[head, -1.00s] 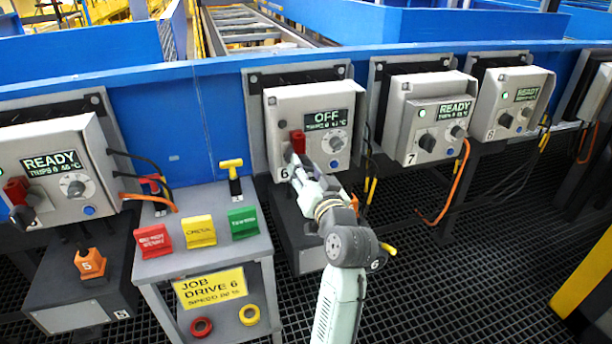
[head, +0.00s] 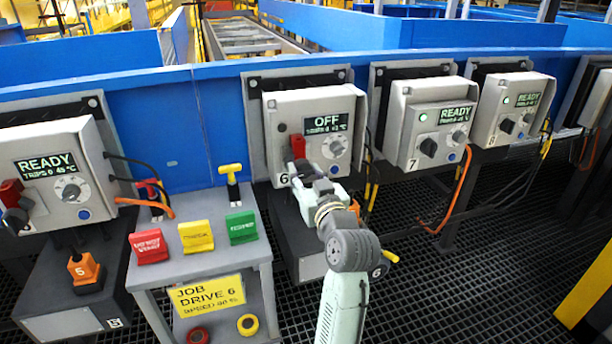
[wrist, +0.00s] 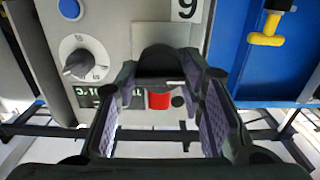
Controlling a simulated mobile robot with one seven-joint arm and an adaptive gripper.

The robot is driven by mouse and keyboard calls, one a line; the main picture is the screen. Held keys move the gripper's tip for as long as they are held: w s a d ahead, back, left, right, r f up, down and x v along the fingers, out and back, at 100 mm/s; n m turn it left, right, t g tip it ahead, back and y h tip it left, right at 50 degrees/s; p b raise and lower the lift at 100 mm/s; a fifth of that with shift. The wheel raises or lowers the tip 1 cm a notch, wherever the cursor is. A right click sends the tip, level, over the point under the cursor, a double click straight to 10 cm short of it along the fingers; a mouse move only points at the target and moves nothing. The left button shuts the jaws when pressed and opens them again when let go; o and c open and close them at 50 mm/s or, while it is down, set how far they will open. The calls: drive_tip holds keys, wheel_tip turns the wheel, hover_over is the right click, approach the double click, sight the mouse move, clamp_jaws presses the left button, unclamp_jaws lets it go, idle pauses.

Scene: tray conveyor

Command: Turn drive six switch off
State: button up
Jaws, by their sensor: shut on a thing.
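The drive six box (head: 272,112) is grey, and its display (head: 326,122) reads OFF. Its switch shows a red part (head: 282,128) beside my gripper (head: 299,172), which covers much of the switch in the head view. In the wrist view the box (wrist: 112,28) appears upside down with its number 6 label (wrist: 187,9). There the black switch knob (wrist: 158,58) sits between the fingertips of my gripper (wrist: 161,80), and a red piece (wrist: 159,99) shows behind. My gripper is shut on the knob. The knob's exact angle is hard to tell.
A grey stand (head: 205,266) with red, yellow and green blocks and a "JOB DRIVE 6" sign (head: 208,295) is left of my arm. Drive seven (head: 400,105) is to the right, reading READY. A yellow T-handle (head: 231,170) stands near the box's left side.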

drive_tip(key=o, duration=1.1)
drive_tip(key=shift+o, duration=0.2)
drive_tip(key=shift+s, duration=0.1)
drive_tip(key=v, duration=0.7)
drive_tip(key=shift+s, duration=0.15)
drive_tip(key=shift+d, duration=0.1)
